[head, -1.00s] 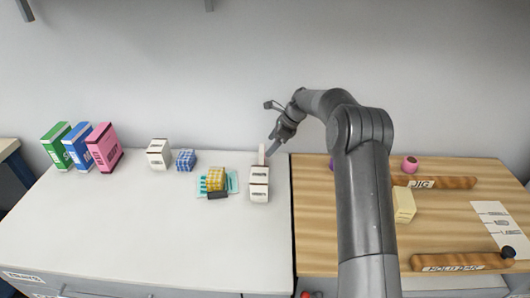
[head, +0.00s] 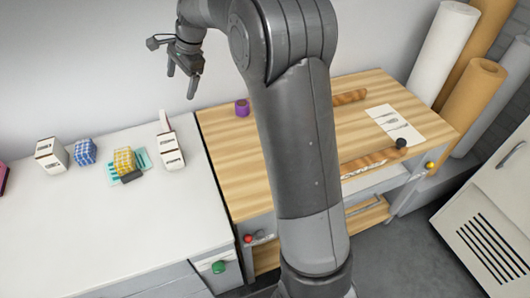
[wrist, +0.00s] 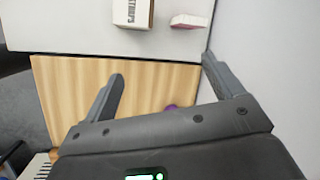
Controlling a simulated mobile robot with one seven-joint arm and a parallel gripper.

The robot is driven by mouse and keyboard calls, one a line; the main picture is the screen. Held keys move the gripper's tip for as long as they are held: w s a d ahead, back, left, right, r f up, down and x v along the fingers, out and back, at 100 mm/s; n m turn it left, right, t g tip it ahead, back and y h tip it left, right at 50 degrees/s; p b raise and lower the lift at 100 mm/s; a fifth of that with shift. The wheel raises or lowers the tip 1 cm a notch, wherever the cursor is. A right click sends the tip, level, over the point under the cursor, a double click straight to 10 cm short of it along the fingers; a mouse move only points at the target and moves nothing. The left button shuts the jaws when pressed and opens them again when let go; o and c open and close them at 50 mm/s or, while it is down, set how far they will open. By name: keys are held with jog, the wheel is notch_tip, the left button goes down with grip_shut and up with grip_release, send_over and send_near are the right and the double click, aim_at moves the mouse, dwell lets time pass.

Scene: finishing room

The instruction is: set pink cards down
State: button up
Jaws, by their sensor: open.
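The pale pink pack of cards (head: 164,121) stands on the white counter just behind a white box (head: 171,152), close to the wall. In the wrist view the pink pack (wrist: 191,20) shows a small gap from the white box (wrist: 131,13). My gripper (head: 181,84) is open and empty, raised above the counter near the wall, to the right of the pink pack and clear of it. In the wrist view nothing lies between the fingers (wrist: 163,70).
On the white counter (head: 110,215) stand another white box (head: 51,154), a blue checked block (head: 85,151) and a yellow checked block (head: 124,161) on a teal-patterned piece. A purple roll (head: 242,108) stands on the wooden bench (head: 290,125). The counter's front is clear.

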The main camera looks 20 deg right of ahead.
jog(key=s+d+r+n+t+h, duration=0.1)
jog(key=s+d+r+n, duration=0.15)
jog(key=s, duration=0.35)
jog(key=s+d+r+n, duration=0.1)
jog(key=s+r+n, duration=0.1)
jog(key=s+r, duration=0.3)
jog(key=s+d+f+n+t+h, duration=0.1)
jog(key=s+d+n, duration=0.1)
jog(key=s, duration=0.7)
jog(key=s+d+f+n+t+h, duration=0.1)
jog(key=s+n, duration=0.3)
jog(key=s, duration=0.5)
jog(key=s+d+f+n+t, duration=0.1)
jog(key=s+d+f+n, duration=0.1)
jog(key=s, duration=0.7)
jog(key=shift+d+n+h, duration=0.4)
jog(key=shift+d+n, duration=0.05)
jog(key=shift+d, duration=0.6)
